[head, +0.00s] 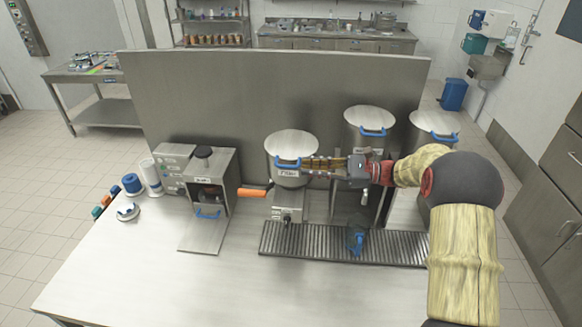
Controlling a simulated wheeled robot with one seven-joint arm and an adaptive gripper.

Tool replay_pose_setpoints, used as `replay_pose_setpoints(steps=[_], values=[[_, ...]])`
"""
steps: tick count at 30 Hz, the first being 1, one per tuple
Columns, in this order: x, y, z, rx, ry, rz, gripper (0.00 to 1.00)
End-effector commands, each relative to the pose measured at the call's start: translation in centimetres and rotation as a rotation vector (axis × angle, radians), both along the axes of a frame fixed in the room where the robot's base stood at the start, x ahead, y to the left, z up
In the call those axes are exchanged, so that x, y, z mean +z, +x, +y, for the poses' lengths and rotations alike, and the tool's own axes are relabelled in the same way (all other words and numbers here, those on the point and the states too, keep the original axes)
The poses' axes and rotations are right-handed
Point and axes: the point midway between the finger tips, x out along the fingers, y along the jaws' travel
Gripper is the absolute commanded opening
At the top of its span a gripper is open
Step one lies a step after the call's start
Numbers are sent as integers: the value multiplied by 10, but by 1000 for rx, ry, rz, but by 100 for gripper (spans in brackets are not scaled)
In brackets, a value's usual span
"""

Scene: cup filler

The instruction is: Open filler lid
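The filler (288,183) is a steel pot labelled "Filler" on a stand, with an orange-handled lever (253,192) on its left. Its round steel lid (292,142) lies flat on top and looks closed. A blue lid handle (288,163) is at the lid's front edge. My gripper (304,165) reaches in from the right, with its fingertips at the right end of the blue handle. I cannot tell whether they touch the handle or how far apart they are.
Two more lidded steel containers (369,117) (434,123) stand to the right. A labelled steel machine (212,180) stands left. A steel panel (240,95) rises behind. The front tabletop (240,290) is clear.

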Motion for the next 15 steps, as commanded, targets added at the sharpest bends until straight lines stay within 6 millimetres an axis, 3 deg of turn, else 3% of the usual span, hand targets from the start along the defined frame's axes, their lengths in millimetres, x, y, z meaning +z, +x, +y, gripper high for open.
replay_pose_setpoints(steps=[9, 15], values=[[0, 8, 48, 3, -3, -1, 16], [0, 11, 63, 2, -3, -2, 16]])
